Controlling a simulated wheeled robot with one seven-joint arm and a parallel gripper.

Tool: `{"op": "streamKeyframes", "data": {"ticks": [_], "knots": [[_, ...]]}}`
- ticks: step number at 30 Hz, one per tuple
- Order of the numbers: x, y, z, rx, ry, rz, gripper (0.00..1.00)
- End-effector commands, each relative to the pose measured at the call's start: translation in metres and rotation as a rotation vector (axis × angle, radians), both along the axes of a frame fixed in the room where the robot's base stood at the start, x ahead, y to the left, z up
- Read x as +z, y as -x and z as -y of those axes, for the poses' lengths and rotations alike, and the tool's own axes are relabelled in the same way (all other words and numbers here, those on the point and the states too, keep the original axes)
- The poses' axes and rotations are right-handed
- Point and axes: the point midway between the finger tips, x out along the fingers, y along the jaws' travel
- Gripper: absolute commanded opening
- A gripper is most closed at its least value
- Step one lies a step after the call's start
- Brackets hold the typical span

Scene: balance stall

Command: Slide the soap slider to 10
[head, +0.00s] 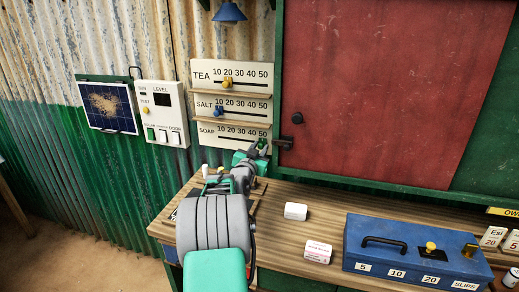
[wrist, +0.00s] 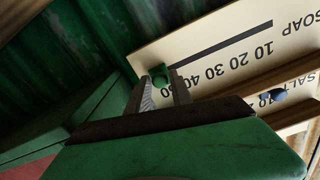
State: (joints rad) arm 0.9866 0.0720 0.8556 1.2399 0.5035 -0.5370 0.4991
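The price board (head: 231,105) hangs on the wall with rows marked TEA, SALT and SOAP, each numbered 10 to 50. The green soap slider knob (wrist: 160,76) is at the 50 end of its dark slot. The wrist view shows the board upside down. My gripper (wrist: 161,84) is at the knob, with one finger on each side of it and a narrow gap between the fingers. I cannot tell whether the fingers press on the knob. In the head view my gripper (head: 257,149) is at the lower right of the board and hides part of that corner.
The blue salt knob (head: 217,111) and yellow tea knob (head: 227,82) sit above. A wooden ledge (head: 232,123) runs just above the soap row. A red shutter (head: 390,90) with a dark latch stands to the right. The counter (head: 270,225) below holds small boxes and a blue cash box (head: 410,250).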

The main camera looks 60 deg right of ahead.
Motion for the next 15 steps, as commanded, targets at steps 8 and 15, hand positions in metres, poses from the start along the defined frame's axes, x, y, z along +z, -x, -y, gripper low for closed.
{"op": "streamKeyframes", "data": {"ticks": [8, 15], "knots": [[0.0, -0.0001, -0.0002, 0.0, 0.0, 0.0, 0.03], [-0.0001, -0.0002, -0.0002, 0.0, 0.0, 0.0, 0.0]]}}
